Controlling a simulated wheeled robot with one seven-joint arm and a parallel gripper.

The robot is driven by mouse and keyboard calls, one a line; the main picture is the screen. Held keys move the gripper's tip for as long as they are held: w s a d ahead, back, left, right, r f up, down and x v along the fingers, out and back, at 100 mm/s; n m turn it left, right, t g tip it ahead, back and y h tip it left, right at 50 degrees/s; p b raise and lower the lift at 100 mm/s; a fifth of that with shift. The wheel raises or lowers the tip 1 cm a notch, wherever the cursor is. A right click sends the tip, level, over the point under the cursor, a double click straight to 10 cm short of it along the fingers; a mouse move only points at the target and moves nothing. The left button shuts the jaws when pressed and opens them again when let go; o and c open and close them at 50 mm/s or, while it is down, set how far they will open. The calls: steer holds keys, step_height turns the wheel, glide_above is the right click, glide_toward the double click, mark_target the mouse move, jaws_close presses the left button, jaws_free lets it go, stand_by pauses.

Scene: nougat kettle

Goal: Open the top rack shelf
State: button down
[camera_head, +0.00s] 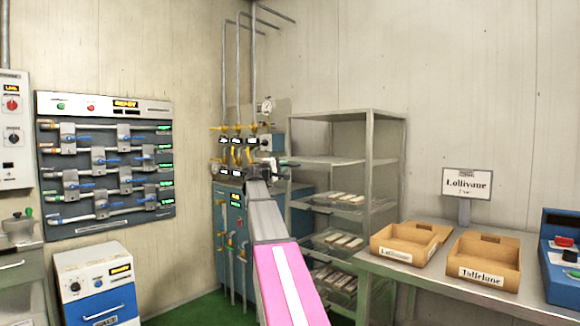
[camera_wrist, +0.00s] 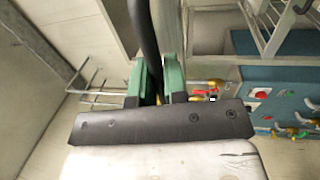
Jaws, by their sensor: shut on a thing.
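The grey metal rack (camera_head: 368,140) stands right of centre in the head view. Its upper shelf (camera_head: 335,162) below the top panel looks empty. My gripper (camera_head: 282,163) is at the left front of the rack, level with this upper shelf. In the wrist view, the green fingers of my gripper (camera_wrist: 157,80) are closed around a dark bar (camera_wrist: 143,30). A pale grey post or edge (camera_wrist: 172,30) runs right beside the bar. I cannot tell from the head view which part of the rack the bar belongs to, since the arm's end hides it.
Lower rack shelves (camera_head: 335,202) carry trays of pale blocks. A blue cabinet with pipes and yellow valves (camera_head: 232,220) stands close behind my arm on the left. A table (camera_head: 420,268) with cardboard boxes (camera_head: 400,242) is at the right. Green floor (camera_head: 205,310) shows at the lower left.

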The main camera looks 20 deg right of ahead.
steer(key=shift+s+a, duration=0.15)
steer(key=shift+a, duration=0.25)
steer(key=c, duration=1.2)
jaws_free()
steer(key=v, duration=1)
steer(key=shift+s+a, duration=0.2)
steer(key=shift+a, duration=0.15)
steer(key=shift+f, duration=0.1)
